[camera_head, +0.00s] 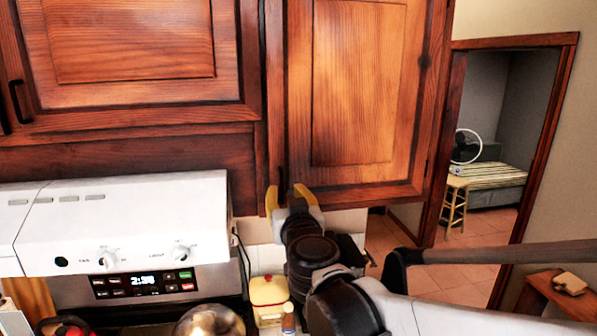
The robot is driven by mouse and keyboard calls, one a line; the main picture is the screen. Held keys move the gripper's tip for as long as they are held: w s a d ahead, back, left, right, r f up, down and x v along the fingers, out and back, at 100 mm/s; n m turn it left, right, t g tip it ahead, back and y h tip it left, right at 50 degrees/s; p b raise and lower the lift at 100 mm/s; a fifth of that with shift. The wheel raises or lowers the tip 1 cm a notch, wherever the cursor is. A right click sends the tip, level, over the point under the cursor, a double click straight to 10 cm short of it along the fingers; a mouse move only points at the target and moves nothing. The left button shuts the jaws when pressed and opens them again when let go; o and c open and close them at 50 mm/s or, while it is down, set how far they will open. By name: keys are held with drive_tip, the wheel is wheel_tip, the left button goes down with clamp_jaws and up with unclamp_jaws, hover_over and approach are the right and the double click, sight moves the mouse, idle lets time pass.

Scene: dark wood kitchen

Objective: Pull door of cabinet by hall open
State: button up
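The wooden cabinet door by the hall (365,80) hangs at upper middle, right of another wooden cabinet. It looks closed. A dark vertical handle (281,182) seems to sit low on its left edge. My gripper (287,195) is at the door's lower left corner, its two yellow-tipped fingers apart, one on each side of the handle area. I cannot tell whether the fingers touch the handle or the door.
A white range hood (120,222) and a panel with a lit clock (145,284) are at left. A yellow-lidded container (268,293) stands below my gripper. A doorway at right opens to a hall with a stool (455,205) and a fan (466,146). Tiled floor (470,270) is clear there.

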sight(282, 180)
drive_tip(key=p+x, duration=0.1)
drive_tip(key=x, duration=0.7)
drive_tip(key=shift+w+a+f+p, duration=0.1)
drive_tip(key=shift+w+p, duration=0.2)
drive_tip(key=shift+w, duration=0.05)
drive_tip(key=shift+c, duration=0.5)
drive_tip(key=shift+s, duration=0.1)
clamp_jaws()
